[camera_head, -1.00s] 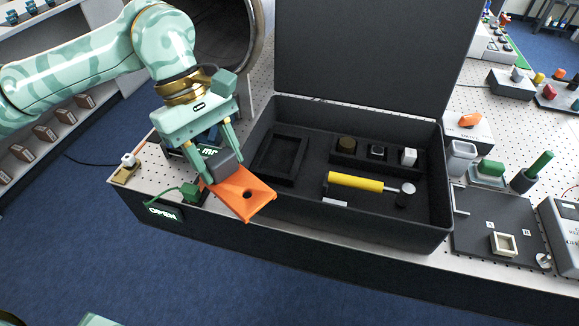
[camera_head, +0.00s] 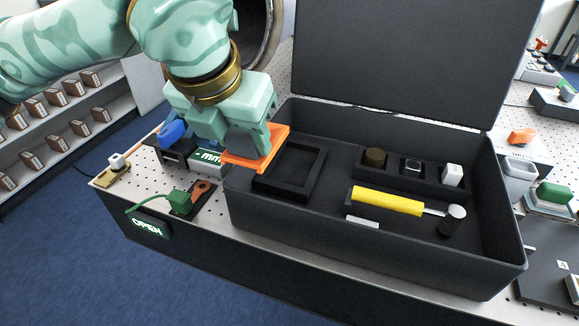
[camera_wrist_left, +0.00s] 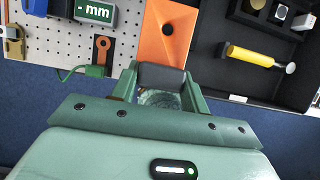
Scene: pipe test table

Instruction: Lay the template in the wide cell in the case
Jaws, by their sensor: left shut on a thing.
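The orange template (camera_head: 262,150) is a flat plate with a dark hole, and it is held over the left edge of the open black case (camera_head: 378,257). My left gripper (camera_head: 247,142) is shut on the template's dark block-shaped grip. In the left wrist view the template (camera_wrist_left: 160,55) reaches out ahead of the gripper (camera_wrist_left: 162,80), with its hole (camera_wrist_left: 168,29) near the far end. The wide cell (camera_head: 318,178) is a black raised square frame at the case's left, empty, just right of the template. My right gripper is not in view.
In the case lie a yellow-handled tool (camera_head: 386,201) and a row of small cells holding a brown knob (camera_head: 375,158) and a white block (camera_head: 453,175). The raised lid (camera_head: 390,60) stands behind. A mm display (camera_head: 208,158) and green plug (camera_head: 180,201) sit left of the case.

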